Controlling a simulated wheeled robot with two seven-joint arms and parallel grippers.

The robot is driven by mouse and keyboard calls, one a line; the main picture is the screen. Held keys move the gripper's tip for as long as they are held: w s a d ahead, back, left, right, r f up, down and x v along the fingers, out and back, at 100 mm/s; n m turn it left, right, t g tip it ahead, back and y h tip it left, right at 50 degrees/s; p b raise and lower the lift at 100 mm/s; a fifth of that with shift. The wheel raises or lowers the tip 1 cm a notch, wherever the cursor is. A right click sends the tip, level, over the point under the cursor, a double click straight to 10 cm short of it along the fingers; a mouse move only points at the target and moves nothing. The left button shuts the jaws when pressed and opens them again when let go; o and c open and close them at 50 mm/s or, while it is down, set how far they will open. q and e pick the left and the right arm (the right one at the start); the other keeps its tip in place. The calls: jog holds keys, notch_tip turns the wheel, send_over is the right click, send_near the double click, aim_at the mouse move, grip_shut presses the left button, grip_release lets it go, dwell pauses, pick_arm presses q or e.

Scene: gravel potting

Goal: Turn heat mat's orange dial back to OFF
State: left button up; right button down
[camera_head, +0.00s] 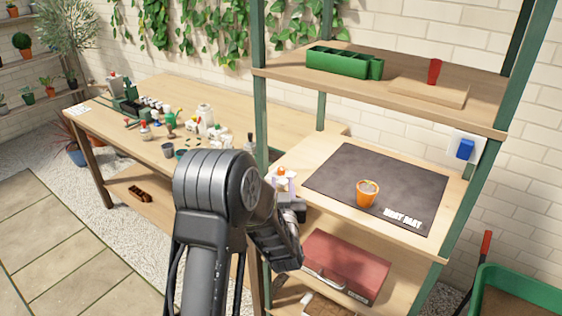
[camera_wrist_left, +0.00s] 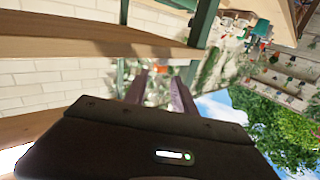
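The dark heat mat (camera_head: 340,175) lies on the middle shelf of the rack. A small white thing with an orange top (camera_head: 281,172), possibly the dial, stands at the shelf's left edge; its setting is too small to read. My left gripper (camera_head: 283,186) is at it, with pale purple fingertips seemingly on either side. In the left wrist view my left gripper (camera_wrist_left: 161,88) has its fingers apart, with a small orange patch beyond the gap. Whether the fingers touch the dial cannot be told. My right gripper is not in view.
An orange pot (camera_head: 367,198) stands on the mat. A blue plug (camera_head: 466,149) is on the wall at right. A green planter (camera_head: 340,62) is on the upper shelf, and a red toolbox (camera_head: 345,265) below. Rack posts stand close to my left arm.

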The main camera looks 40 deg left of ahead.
aim_at(281, 171)
pick_arm(q)
jog(key=shift+s+d+r, duration=0.1)
jog(key=p+x, duration=0.2)
jog(key=x, duration=0.6)
jog(key=shift+c, duration=0.4)
grip_shut()
